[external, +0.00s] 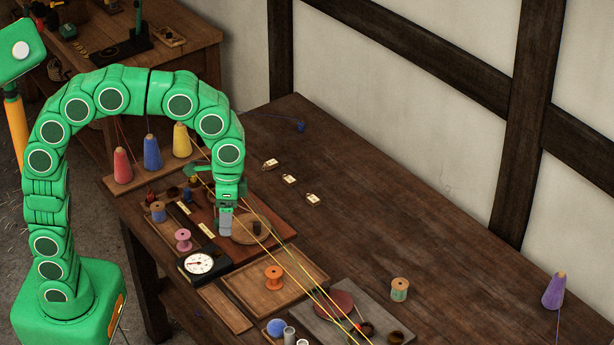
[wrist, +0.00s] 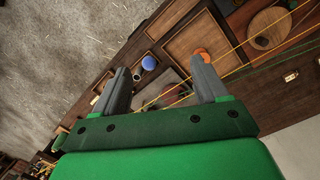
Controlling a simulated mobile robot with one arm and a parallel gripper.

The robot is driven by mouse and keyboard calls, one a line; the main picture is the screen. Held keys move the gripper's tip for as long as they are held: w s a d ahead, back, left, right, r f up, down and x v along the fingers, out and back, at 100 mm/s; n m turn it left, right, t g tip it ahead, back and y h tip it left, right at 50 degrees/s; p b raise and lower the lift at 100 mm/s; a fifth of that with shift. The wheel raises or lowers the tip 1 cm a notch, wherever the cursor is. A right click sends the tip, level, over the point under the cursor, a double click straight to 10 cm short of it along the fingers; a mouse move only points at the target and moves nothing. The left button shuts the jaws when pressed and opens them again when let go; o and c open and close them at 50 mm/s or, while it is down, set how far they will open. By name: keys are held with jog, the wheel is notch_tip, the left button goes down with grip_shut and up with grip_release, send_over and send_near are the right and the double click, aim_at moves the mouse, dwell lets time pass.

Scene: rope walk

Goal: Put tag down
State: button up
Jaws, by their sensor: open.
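Three small cream tags lie in a slanting row on the bare wooden table: a far tag (external: 270,164), a middle tag (external: 289,179) and a near tag (external: 313,199). One tag (wrist: 291,77) also shows at the right of the wrist view; I cannot tell which of the three it is. My gripper (external: 226,222) points down over the board with the round wooden disc (external: 247,238), left of the tags. In the wrist view my gripper (wrist: 162,88) has its fingers wide apart, with no tag between them.
Yellow strands (external: 288,262) run past my gripper to the front right. A dial gauge (external: 199,263), a tray (external: 250,297) with an orange spool (external: 274,277), and a pink spool (external: 183,240) stand nearby. Coloured cones (external: 152,152) stand behind left.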

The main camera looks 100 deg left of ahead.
jog(key=s+d+f, duration=0.1)
jog(key=s+d, duration=0.2)
jog(key=s, duration=0.6)
jog(key=s+d+f+m, duration=0.1)
jog(key=s+d, duration=0.3)
jog(key=s, duration=0.6)
jog(key=s+d+f+m+y, duration=0.1)
jog(key=s+d+f, duration=0.2)
jog(key=s, duration=0.6)
jog(key=shift+s+d+f+g, duration=0.15)
jog(key=shift+s+d+g, duration=0.1)
jog(key=shift+d+g, duration=0.25)
